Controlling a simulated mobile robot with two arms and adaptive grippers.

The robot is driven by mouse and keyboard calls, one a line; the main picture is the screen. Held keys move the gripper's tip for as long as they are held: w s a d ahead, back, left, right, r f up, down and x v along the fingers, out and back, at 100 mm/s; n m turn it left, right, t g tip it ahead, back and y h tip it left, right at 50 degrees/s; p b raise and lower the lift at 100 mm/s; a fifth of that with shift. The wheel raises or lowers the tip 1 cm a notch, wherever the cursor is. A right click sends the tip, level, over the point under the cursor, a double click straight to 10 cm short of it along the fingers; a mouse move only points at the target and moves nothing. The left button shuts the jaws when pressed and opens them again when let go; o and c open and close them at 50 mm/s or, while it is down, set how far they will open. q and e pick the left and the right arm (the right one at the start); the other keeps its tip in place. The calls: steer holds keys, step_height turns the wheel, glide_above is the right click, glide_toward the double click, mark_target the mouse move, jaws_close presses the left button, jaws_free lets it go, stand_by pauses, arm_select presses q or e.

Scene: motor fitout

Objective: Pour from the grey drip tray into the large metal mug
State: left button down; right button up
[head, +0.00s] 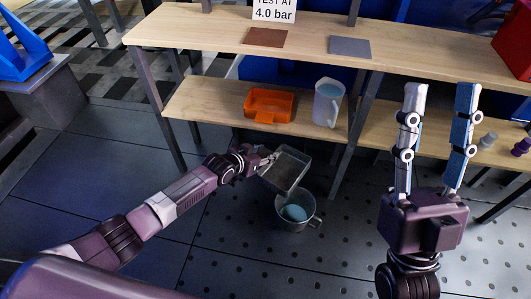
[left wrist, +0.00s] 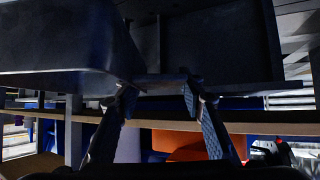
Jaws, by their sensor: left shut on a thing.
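The grey drip tray (head: 289,170) is held in the air by my left gripper (head: 268,160), which is shut on its left edge. The tray looks tilted, its lower end toward the large metal mug. In the left wrist view the dark tray (left wrist: 60,45) fills the top, with its edge at my left fingers (left wrist: 158,93). The large metal mug (head: 282,217) stands upright on the floor below the tray, with pale blue contents inside. The tray overlaps its rear rim; I cannot tell if they touch. My right gripper (head: 441,95) is open and empty, pointing up at the right.
A wooden bench (head: 200,30) has a lower shelf (head: 190,105) holding an orange bin (head: 270,103) and a clear jug (head: 327,103) with pale blue contents. Small parts (head: 488,141) lie on the shelf at the right. Bench legs stand behind the mug. Floor left of the mug is clear.

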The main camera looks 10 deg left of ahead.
arm_select(q)
step_height(320, 180, up, 2)
steer(key=shift+r+p, duration=0.15)
steer(key=shift+p, duration=0.8)
steer(key=shift+r, duration=0.1)
arm_select(e)
steer(key=w+a+f+g+h, duration=0.1)
steer(key=w+f+g+h, duration=0.1)
steer(key=w+f+g, duration=0.4)
steer(key=shift+w+f, duration=1.15)
steer(key=shift+f, duration=0.1)
steer(key=shift+a, duration=0.1)
